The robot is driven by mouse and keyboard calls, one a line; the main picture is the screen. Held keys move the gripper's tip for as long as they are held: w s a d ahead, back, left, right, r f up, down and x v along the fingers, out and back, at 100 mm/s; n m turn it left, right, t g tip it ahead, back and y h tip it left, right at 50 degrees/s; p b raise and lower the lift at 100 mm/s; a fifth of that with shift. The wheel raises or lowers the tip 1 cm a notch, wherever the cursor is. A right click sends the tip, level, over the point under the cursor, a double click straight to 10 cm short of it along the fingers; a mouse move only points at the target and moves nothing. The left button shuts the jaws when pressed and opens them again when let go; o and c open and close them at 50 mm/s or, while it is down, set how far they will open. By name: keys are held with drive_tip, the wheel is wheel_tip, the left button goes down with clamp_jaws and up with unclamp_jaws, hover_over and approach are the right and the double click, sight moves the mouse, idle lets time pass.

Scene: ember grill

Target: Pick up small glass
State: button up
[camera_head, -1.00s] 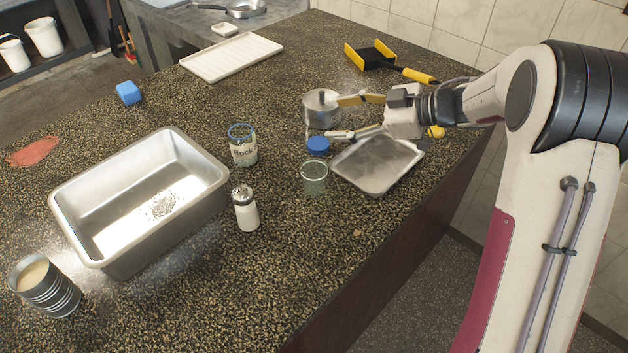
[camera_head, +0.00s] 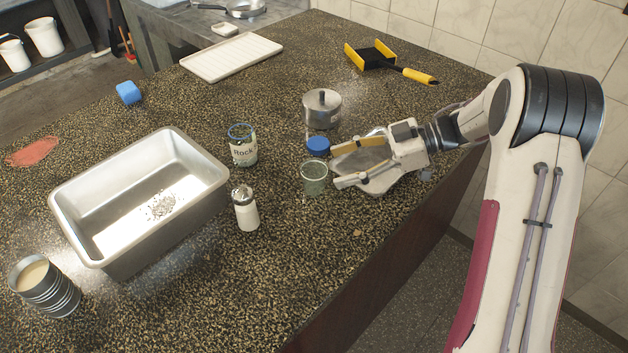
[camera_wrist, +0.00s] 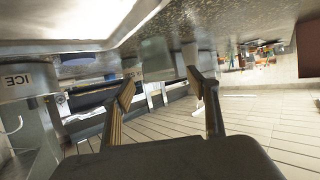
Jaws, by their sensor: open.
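The small glass (camera_head: 314,178) is a clear, greenish tumbler standing on the speckled counter, left of the small metal tray. My gripper (camera_head: 335,168) is low over the tray, open and empty. Its fingertips point left toward the glass and are close to its right side; I cannot tell whether they touch it. In the wrist view a translucent grey-green shape that looks like the glass (camera_wrist: 157,58) shows between and beyond the two open fingers (camera_wrist: 161,84).
A blue lid (camera_head: 318,146) is just behind the glass, and a lidded metal pot (camera_head: 322,108) beyond it. A jar labelled "Rock" (camera_head: 243,150) and a white shaker (camera_head: 246,212) stand to the left. The counter in front of the glass is clear.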

sight(326, 170)
drive_tip(key=shift+x, duration=1.05)
drive_tip(key=shift+a, duration=0.1)
drive_tip(key=shift+x, duration=2.55)
drive_tip(key=shift+w, duration=0.1)
drive_tip(key=c, duration=1.3)
